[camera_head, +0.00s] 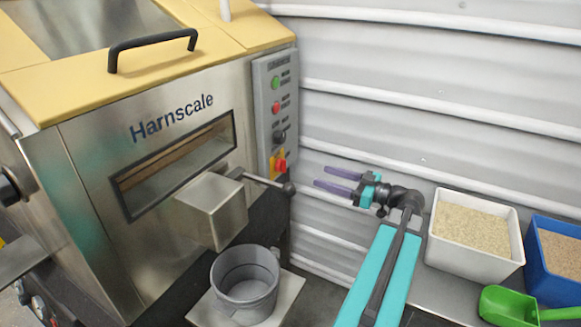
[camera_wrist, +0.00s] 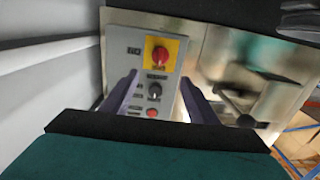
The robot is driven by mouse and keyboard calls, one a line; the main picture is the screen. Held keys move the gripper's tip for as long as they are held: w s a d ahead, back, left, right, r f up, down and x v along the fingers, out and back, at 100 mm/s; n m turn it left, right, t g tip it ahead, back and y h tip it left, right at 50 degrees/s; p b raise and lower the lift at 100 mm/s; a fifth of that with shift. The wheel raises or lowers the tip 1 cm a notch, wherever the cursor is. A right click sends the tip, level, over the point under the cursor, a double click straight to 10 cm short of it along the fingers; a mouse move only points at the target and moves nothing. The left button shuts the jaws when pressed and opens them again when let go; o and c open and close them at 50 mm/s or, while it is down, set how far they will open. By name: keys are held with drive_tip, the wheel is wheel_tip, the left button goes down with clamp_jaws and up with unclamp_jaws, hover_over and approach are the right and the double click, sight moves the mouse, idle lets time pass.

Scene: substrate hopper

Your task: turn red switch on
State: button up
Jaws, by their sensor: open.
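The red switch (camera_head: 281,166) sits on a yellow plate at the bottom of the grey control panel (camera_head: 262,100) on the hopper machine's right front edge. In the wrist view, the red switch (camera_wrist: 159,54) shows at the top of the panel, with a black knob and a red button below it. My gripper (camera_head: 320,176) is open and empty, with its purple fingers pointing left toward the panel. It is apart from the switch, to its right. In the wrist view my gripper (camera_wrist: 159,77) frames the panel between its fingers, the switch lying just beyond the tips.
A lever with a black ball end (camera_head: 289,188) sticks out close below the switch. A grey bucket (camera_head: 245,285) stands under the chute (camera_head: 212,210). A white bin (camera_head: 437,248), blue bin (camera_head: 533,262) and green scoop (camera_head: 505,306) are at right. The corrugated wall is behind.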

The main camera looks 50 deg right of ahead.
sight(286, 165)
drive_tip(key=shift+b+x, duration=0.4)
drive_tip(key=shift+x, duration=6.45)
drive_tip(key=c, duration=1)
drive_tip(key=shift+c, duration=0.2)
